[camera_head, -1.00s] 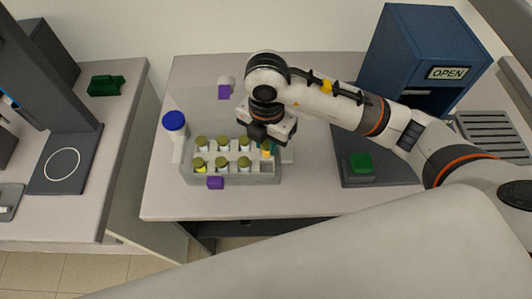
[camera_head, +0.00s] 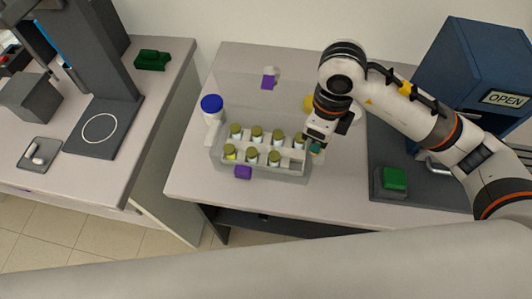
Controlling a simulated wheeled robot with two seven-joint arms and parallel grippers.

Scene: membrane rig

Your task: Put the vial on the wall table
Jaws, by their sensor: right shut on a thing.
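My right gripper (camera_head: 318,142) is shut just right of the clear rack (camera_head: 240,167) on the middle table. A small vial with a teal part (camera_head: 316,149) shows at its fingertips, mostly hidden by the fingers. The rack holds several vials with olive caps, such as one in the front row (camera_head: 253,156); its front right slot looks empty. The middle table (camera_head: 330,207) and a left bench (camera_head: 165,115) both stand by the wall; I cannot tell which is the wall table. My left gripper is not in view.
A blue-capped bottle (camera_head: 212,106) stands at the rack's left. A blue cabinet marked OPEN (camera_head: 470,75) and a green-topped block (camera_head: 393,179) are at right. The table's front middle is clear.

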